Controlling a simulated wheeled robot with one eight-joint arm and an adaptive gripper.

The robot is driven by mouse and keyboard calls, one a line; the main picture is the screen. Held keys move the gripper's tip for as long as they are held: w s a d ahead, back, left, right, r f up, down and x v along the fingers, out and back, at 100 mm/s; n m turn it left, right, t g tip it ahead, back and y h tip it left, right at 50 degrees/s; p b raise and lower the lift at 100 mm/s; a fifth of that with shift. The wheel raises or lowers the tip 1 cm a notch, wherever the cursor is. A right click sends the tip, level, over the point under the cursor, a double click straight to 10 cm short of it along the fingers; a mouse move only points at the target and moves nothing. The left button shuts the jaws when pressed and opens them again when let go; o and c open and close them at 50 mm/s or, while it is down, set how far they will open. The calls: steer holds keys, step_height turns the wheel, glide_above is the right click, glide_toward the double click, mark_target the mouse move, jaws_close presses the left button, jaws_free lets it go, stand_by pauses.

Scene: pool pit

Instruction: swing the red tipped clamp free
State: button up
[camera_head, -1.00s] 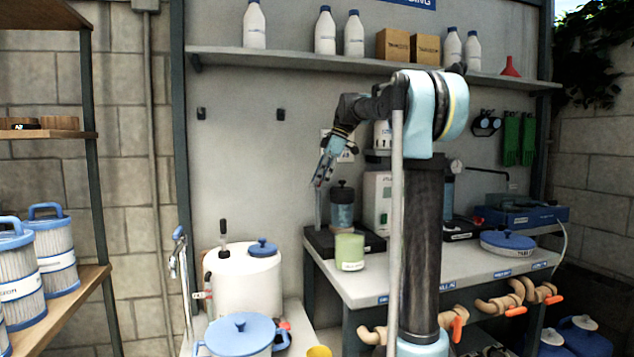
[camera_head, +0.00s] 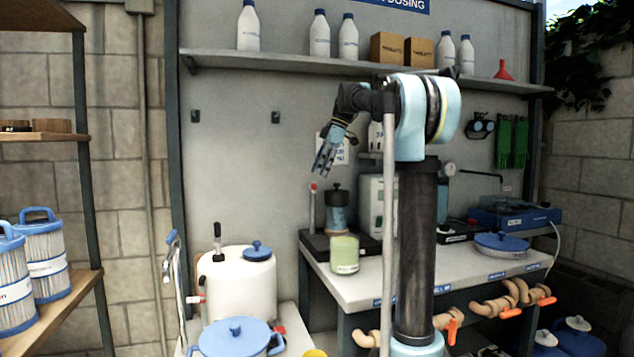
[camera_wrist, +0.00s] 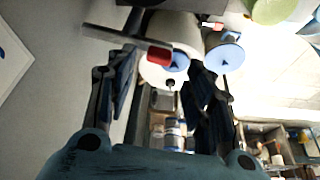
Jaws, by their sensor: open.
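The clamp shows in the head view as a thin upright grey rod with a red tip (camera_head: 313,187), left of the dark canister (camera_head: 337,212) on the bench. In the wrist view the clamp's grey bar comes in from the upper left and ends in a red tip (camera_wrist: 159,55), which appears between my fingertips. My gripper (camera_head: 323,167) points down just above and slightly right of the red tip in the head view. It is open, with a finger on either side in the wrist view (camera_wrist: 163,66). I see no contact, and the depth between fingers and tip is unclear.
A green cup (camera_head: 345,254) stands at the bench's front left. A white tank (camera_head: 240,285) and a blue-lidded pot (camera_head: 236,338) stand lower left. A shelf (camera_head: 360,68) with bottles and boxes runs above. The air left of the gripper is clear.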

steer(key=v, duration=0.7)
steer(key=shift+r, duration=0.2)
steer(key=shift+s+d, duration=0.1)
